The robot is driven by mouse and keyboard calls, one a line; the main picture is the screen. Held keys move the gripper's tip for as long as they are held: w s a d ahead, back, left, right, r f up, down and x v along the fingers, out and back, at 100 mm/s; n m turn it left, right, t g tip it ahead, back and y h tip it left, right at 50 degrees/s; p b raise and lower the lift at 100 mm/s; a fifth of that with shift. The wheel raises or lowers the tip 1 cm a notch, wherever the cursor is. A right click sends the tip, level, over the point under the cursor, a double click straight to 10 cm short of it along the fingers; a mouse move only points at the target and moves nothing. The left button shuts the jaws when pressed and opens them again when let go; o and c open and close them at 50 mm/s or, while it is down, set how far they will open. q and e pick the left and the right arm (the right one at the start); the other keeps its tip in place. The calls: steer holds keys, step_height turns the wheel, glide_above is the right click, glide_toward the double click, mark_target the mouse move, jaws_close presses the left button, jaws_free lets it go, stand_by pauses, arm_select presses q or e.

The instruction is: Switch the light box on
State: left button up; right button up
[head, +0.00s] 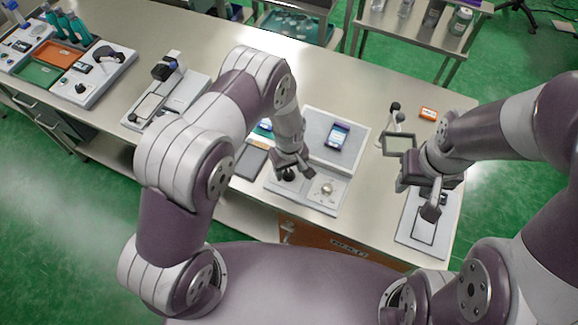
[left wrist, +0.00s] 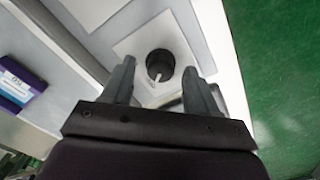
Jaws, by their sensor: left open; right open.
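The light box (head: 318,127) is a white unit with a grey top panel and a lower front control plate (head: 308,196). A pale round knob (head: 327,188) sits on that plate. My left gripper (head: 293,166) is over the left part of the plate, close to a dark round control. In the left wrist view this dark round switch (left wrist: 160,65) with a small pale lever shows just beyond and between the fingertips of the open left gripper (left wrist: 158,82). I cannot tell whether they touch. My right gripper (head: 418,198) is open and empty above a white board (head: 408,240) at the right.
A blue-and-white pack (head: 337,136) lies on the grey panel and shows in the left wrist view (left wrist: 18,82). A dark flat pad (head: 251,162) lies left of the box. A small framed lens on a stand (head: 399,143) and an orange box (head: 428,114) stand to the right.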

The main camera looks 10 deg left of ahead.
arm_select(q)
steer(key=shift+s+f, duration=0.1)
steer(key=shift+f, duration=0.25)
steer(key=c, duration=1)
steer(key=shift+c, duration=0.2)
